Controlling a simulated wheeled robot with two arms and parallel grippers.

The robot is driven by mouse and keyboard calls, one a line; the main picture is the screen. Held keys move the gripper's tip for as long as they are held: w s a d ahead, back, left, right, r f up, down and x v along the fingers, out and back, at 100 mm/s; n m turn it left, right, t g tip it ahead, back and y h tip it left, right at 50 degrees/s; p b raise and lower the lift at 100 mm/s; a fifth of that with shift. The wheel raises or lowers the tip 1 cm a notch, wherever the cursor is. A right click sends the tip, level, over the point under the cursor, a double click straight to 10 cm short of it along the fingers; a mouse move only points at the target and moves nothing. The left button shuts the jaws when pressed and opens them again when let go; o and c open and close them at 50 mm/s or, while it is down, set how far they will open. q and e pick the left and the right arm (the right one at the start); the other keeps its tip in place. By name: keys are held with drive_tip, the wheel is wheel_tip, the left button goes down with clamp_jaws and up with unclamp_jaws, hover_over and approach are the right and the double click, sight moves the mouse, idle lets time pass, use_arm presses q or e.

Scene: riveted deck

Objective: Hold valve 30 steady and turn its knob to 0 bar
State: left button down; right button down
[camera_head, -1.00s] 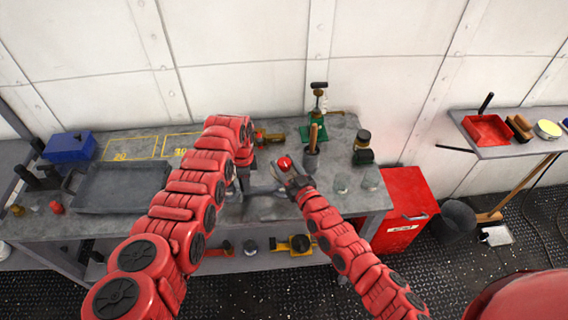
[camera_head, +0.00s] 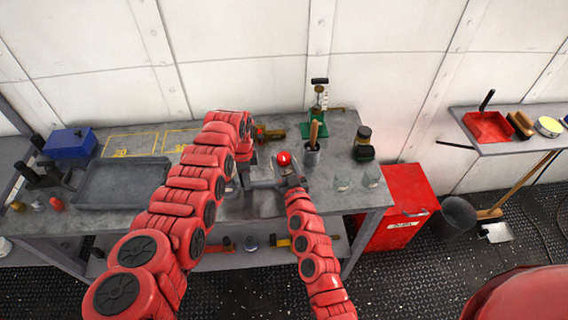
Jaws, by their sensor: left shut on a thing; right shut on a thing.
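The valve (camera_head: 265,184) shows as a small grey body low over the workbench, between my two grippers and partly hidden by them. Its red knob (camera_head: 284,158) shows at the tip of my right arm. My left gripper (camera_head: 247,184) hangs down at the left of the valve and is shut on it; my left arm hides part of this hold. My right gripper (camera_head: 289,174) comes from the front and is shut, seemingly on the red knob. The pressure reading and any number on the valve are too small to read.
A brass valve (camera_head: 271,134) lies behind the grippers. A dark pot with a wooden handle (camera_head: 312,153), a green press (camera_head: 318,130), a dark jar (camera_head: 363,149) and glass jars (camera_head: 371,176) stand right. A grey tray (camera_head: 92,190) and yellow outlines marked 20 and 30 (camera_head: 131,146) are left.

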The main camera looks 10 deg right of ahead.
use_arm(q)
drive_tip(key=shift+s+d+f, duration=0.15)
drive_tip(key=shift+s, duration=0.1)
use_arm(e)
drive_tip(key=shift+w+r, duration=0.2)
drive_tip(key=shift+r, duration=0.35)
drive_tip(key=shift+c, duration=1.4)
unclamp_jaws()
drive_tip(key=shift+s+d, duration=0.1)
drive_tip(key=shift+f, duration=0.1)
drive_tip(key=shift+s, duration=0.2)
drive_tip(key=s+d, duration=0.1)
drive_tip(key=s, duration=1)
drive_tip(key=shift+s+d, duration=0.3)
drive_tip(key=shift+d, duration=0.1)
